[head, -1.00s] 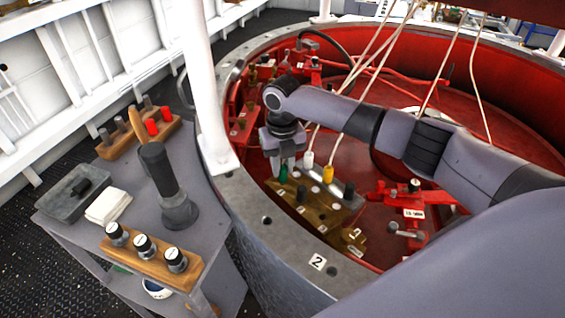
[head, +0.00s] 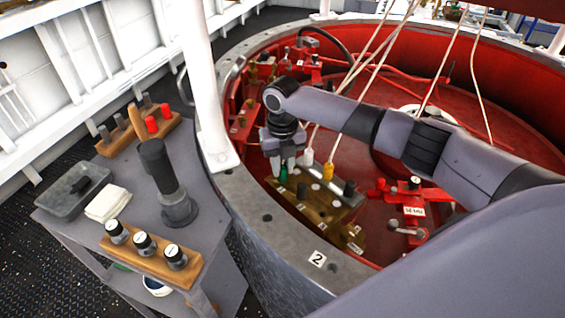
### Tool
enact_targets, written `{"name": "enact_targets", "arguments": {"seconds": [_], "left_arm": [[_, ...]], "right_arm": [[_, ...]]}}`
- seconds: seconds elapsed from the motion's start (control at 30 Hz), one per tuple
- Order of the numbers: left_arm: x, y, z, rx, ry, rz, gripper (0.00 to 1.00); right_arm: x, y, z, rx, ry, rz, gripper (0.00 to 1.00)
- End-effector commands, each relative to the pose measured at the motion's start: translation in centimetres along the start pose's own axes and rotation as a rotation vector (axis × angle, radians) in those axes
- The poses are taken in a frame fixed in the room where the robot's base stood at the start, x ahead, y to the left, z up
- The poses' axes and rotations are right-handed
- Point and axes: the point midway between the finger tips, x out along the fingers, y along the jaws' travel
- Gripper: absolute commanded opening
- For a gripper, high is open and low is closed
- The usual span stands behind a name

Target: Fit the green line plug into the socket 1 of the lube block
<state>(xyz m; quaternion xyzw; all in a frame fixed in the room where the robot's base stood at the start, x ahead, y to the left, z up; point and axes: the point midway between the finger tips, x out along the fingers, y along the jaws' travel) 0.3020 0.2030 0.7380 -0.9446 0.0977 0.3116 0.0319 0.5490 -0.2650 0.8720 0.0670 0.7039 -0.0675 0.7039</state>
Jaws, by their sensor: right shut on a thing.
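The lube block (head: 318,218) is a brass-coloured block with a grey top, inside the red ring. My right gripper (head: 283,166) points down at the block's far left end and is shut on the green line plug (head: 283,174). Only a small green part shows below the fingers. I cannot tell whether its tip is in a socket or just above it. A white plug (head: 308,157) and a yellow plug (head: 328,171) stand at the block's back side, with pale lines rising near them. Black plugs (head: 302,191) stand on the block's top. My left gripper is out of view.
A grey bench (head: 215,235) at left carries a dark upright cylinder (head: 163,180), a tray (head: 70,192), a folded cloth (head: 108,204) and wooden racks (head: 150,262). A white post (head: 205,90) and the ring's grey rim (head: 262,218) stand close to the block. Red valve fittings (head: 408,205) lie right of it.

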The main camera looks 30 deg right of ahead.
Motion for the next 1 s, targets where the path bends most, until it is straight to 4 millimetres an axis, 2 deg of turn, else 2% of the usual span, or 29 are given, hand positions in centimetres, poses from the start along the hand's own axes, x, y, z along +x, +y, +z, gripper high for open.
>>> {"name": "enact_targets", "arguments": {"seconds": [0.1, 0.13, 0.2, 0.57, 0.8, 1.0], "left_arm": [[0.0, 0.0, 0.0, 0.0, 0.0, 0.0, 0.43], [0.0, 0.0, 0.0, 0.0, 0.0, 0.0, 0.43], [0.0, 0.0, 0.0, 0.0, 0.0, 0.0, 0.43], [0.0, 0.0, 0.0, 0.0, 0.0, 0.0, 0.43], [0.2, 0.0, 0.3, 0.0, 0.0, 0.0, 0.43], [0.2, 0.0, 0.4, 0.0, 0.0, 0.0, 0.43]], "right_arm": [[0.3, 0.0, 0.0, 0.0, 0.001, 0.0, 0.0], [0.2, 0.0, 0.0, 0.0, 0.0, 0.001, 0.35], [0.2, 0.0, 0.0, 0.0, 0.0, 0.001, 0.55], [-0.3, 0.0, 0.1, 0.0, -0.002, 0.001, 0.55], [-4.1, 0.1, 0.1, -0.001, -0.004, 0.002, 0.55], [-6.5, 0.0, 0.0, 0.0, -0.002, 0.001, 0.55]]}}
